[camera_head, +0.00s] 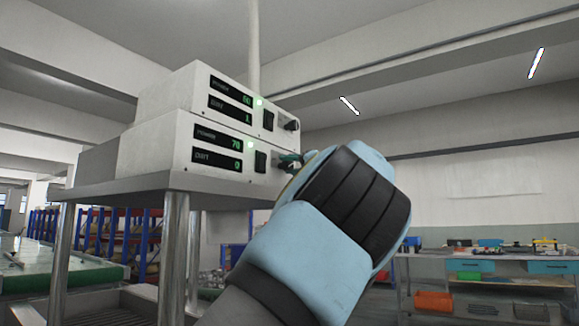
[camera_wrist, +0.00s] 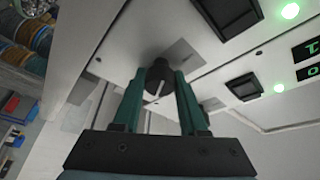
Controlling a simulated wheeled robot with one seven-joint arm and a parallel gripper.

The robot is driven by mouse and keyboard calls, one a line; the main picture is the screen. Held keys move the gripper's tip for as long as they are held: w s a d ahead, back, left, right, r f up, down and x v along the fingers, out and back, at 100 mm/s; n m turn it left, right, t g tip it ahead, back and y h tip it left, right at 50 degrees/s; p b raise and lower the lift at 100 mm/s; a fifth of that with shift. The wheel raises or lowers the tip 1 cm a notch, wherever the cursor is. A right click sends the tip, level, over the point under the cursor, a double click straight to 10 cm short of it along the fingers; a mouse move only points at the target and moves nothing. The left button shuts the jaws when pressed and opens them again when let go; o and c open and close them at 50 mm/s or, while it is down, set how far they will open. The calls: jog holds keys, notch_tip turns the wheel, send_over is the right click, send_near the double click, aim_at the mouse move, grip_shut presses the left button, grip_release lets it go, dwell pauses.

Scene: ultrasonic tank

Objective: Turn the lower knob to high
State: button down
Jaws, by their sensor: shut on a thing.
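Two white control units are stacked on a grey shelf, the lower unit (camera_head: 213,160) under the upper unit (camera_head: 207,100). The lower unit's display (camera_head: 218,140) reads 70 above 0. My gripper (camera_head: 288,161) is at the right end of the lower unit's front, and its hand hides the lower knob in the head view. In the wrist view, the black lower knob (camera_wrist: 159,76) sits between my two green fingers (camera_wrist: 157,92), which are shut on it from both sides. A pale pointer line shows on the knob. The upper knob (camera_head: 292,125) is free above my gripper.
A black rocker switch (camera_head: 260,161) and a green light (camera_head: 251,144) are just left of my gripper on the lower unit. The grey shelf (camera_head: 150,187) is below. A workbench (camera_head: 490,262) with bins stands farther back at right.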

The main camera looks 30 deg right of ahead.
jog(key=shift+c, duration=2.3)
grip_release()
jog(key=b+v, duration=0.4)
jog(key=v, duration=0.6)
jog(key=shift+s, duration=0.35)
jog(key=shift+f, duration=0.15)
